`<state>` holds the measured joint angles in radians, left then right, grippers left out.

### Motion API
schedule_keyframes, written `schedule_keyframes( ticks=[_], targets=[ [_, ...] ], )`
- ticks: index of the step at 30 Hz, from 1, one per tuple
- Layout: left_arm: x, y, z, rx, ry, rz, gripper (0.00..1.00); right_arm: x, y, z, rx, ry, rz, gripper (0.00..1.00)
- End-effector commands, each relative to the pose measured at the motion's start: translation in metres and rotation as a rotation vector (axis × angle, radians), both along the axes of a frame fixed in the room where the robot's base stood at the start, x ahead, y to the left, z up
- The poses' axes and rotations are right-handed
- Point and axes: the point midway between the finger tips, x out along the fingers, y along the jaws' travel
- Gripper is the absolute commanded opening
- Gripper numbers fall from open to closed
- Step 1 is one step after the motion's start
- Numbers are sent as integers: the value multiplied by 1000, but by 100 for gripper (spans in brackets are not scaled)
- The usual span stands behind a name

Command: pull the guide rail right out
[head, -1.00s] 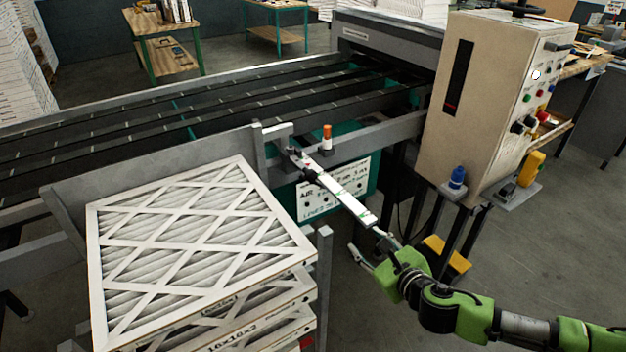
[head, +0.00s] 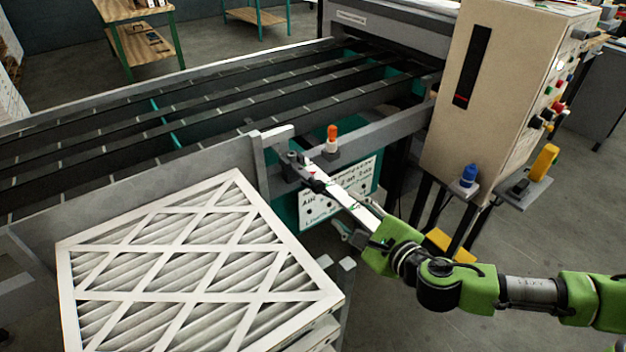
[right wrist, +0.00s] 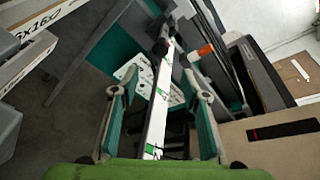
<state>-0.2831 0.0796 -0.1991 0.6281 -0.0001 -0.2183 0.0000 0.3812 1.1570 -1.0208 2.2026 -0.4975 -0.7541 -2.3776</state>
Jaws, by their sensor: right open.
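The guide rail (head: 349,201) is a white bar with green marks, reaching from a dark clamp (head: 313,182) at the conveyor's side toward my right arm. My right gripper (head: 364,223) is at the rail's near end, its fingers partly hidden behind its green body. In the right wrist view the open fingers (right wrist: 161,75) stand on either side of the rail (right wrist: 158,105), with gaps between them and it. My left gripper is not in view.
A stack of boxed filters (head: 195,265) stands left of the rail. A beige control cabinet (head: 500,95) stands to the right, with a blue knob (head: 469,175) near its foot.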

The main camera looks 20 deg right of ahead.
Motion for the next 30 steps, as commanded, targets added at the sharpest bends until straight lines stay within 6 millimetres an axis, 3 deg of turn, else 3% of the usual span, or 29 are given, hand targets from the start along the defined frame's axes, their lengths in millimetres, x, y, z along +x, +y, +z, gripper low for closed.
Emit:
schedule_keyframes(
  ticks=[5, 12, 21, 30],
  targets=[
    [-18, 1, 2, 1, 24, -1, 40, 13, 3, -3, 2, 0, -1, 42],
    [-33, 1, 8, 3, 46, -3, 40, 59, 14, -15, 4, -1, -2, 42],
    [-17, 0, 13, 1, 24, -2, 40, 110, 25, -32, 3, 1, -1, 42],
    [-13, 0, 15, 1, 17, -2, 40, 129, 28, -38, 2, 1, 0, 42]
  ],
)
